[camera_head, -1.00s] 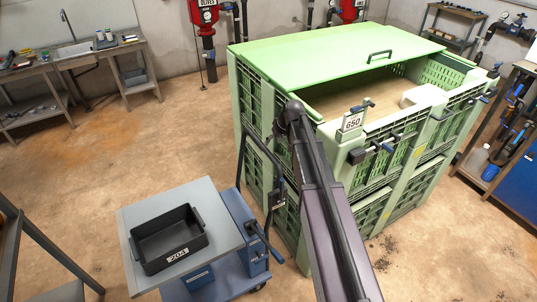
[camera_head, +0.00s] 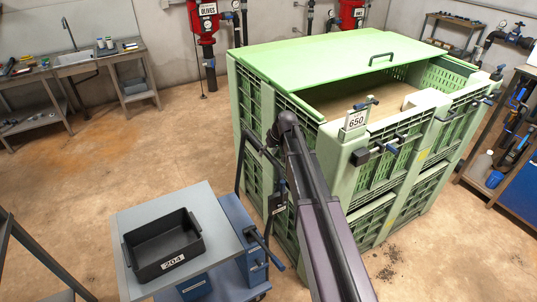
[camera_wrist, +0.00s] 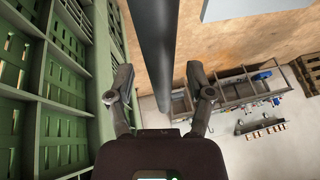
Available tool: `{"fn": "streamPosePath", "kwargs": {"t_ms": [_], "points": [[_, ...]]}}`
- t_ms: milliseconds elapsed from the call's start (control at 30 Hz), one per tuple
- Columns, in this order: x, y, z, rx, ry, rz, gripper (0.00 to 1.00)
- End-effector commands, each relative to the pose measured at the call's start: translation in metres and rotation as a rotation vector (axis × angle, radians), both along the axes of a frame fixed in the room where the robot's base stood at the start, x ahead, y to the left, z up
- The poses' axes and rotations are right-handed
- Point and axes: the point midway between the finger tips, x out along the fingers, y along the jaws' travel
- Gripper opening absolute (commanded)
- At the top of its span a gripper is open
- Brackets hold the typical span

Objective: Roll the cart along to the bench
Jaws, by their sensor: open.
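The cart (camera_head: 218,215) stands in the lower left of the head view, with a grey top, a blue body and a black tray numbered 204 (camera_head: 163,244) on it. A grey corner of its top also shows in the wrist view (camera_wrist: 252,9). In the wrist view my gripper (camera_wrist: 159,75) is open, its fingers on either side of a thick dark bar (camera_wrist: 152,45); whether they touch it I cannot tell. In the head view my gripper is not clearly seen. The bench (camera_head: 98,56) with a sink stands by the back wall at the upper left.
A large green slatted bin (camera_head: 305,75), labelled 650, stands close to the right of the cart. Clamps sit on its edge. A grey frame (camera_head: 30,245) is at the lower left. A tool rack (camera_head: 515,135) is at the far right. Open floor (camera_head: 150,145) lies between cart and bench.

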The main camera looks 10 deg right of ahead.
Motion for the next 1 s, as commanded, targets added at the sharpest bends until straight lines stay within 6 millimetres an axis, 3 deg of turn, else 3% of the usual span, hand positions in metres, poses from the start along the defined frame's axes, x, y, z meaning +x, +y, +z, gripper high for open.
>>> {"fn": "streamPosePath", "kwargs": {"t_ms": [267, 367, 500, 533, 1000], "points": [[0.0001, 0.0003, -0.0001, 0.000, 0.000, 0.000, 0.68], [0.0001, 0.0003, -0.0001, 0.000, 0.000, 0.000, 0.44], [0.0001, 0.0003, -0.0002, 0.000, 0.000, 0.000, 0.03], [0.0000, 0.0003, -0.0002, 0.000, 0.000, 0.000, 0.00], [-0.0042, -0.0002, -0.0004, -0.001, 0.001, -0.011, 0.00]]}}
